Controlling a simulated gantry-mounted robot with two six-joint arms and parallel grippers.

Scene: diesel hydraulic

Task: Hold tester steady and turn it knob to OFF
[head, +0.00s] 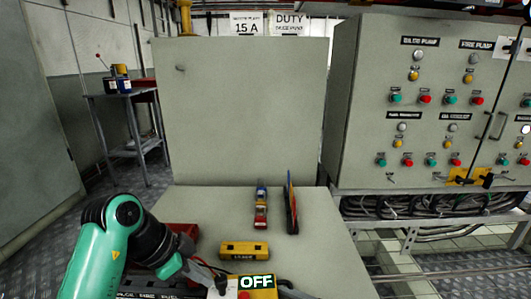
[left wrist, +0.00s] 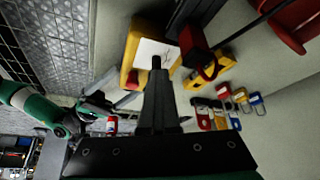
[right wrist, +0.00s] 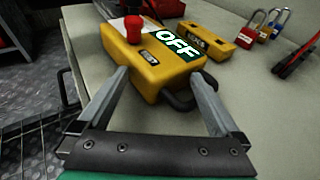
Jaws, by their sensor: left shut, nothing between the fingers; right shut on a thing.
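The tester is a yellow box (right wrist: 150,62) with a red knob (right wrist: 134,28) on top and a green label reading OFF (right wrist: 178,45). My right gripper (right wrist: 160,78) has a finger on each side of the tester and is shut on it. In the head view the tester (head: 262,294) is at the bottom edge, partly cut off. My left gripper (head: 222,281) is shut and empty beside the tester. Contact with the knob cannot be told.
A smaller yellow labelled block (head: 244,250) lies behind the tester. Several coloured padlocks (right wrist: 270,25) and a thin upright red and dark item (head: 292,205) are further back. A red tray (head: 185,230) is partly behind my left arm. The bench top is clear at right.

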